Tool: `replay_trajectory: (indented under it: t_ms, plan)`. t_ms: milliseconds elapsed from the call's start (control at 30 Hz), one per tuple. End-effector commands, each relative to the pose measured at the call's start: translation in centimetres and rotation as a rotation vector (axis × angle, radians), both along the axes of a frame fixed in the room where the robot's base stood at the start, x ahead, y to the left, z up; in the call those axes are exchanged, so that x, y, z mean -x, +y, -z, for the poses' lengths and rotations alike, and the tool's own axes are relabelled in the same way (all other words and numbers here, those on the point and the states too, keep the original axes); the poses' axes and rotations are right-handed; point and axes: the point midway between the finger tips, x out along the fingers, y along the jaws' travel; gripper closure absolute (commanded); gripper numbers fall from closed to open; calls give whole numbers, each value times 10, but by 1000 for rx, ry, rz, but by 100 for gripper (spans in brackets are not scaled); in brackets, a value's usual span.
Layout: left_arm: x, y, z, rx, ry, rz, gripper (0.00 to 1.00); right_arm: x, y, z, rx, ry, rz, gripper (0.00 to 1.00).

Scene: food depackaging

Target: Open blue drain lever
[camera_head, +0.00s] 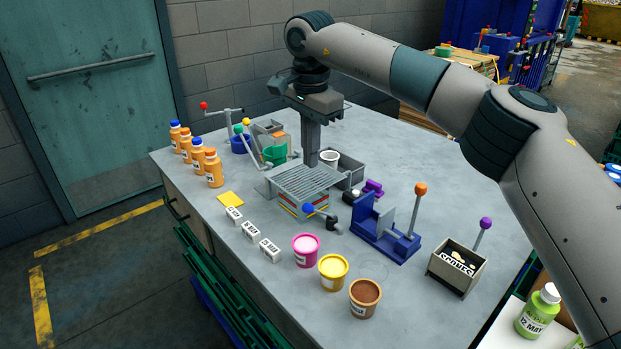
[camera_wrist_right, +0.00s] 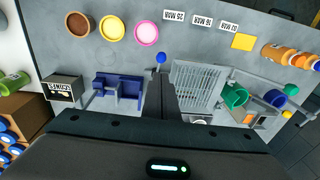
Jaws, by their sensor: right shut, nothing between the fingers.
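The blue-knobbed drain lever (camera_head: 308,209) sticks out at the front of the grey slatted drain rack (camera_head: 303,184). In the right wrist view the blue knob (camera_wrist_right: 161,58) is just beyond my fingertips, beside the rack (camera_wrist_right: 197,84). My right gripper (camera_head: 312,160) points down with its fingers together and empty, over the back part of the rack. It also shows in the wrist view (camera_wrist_right: 161,82), where it hides part of the rack's edge and the lever's arm. My left gripper is not in view.
Pink (camera_head: 306,250), yellow (camera_head: 333,271) and brown (camera_head: 364,297) cups stand in front of the rack. A blue fixture with an orange-knobbed lever (camera_head: 421,189) stands to the right. Orange bottles (camera_head: 213,168) and a green cup (camera_head: 275,154) are to the left.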

Motion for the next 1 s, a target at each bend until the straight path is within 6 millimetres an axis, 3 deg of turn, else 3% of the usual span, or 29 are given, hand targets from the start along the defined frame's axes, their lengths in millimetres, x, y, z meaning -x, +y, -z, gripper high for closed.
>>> replay_trajectory:
  t_ms: [200, 400, 1000]
  plan:
    - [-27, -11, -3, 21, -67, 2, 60, 4, 1, -39, -1, -1, 1, 100]
    - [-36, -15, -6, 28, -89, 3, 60, 5, 0, -60, 0, -1, 1, 100]
    - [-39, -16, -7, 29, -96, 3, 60, 6, 0, -65, 0, 0, 0, 100]
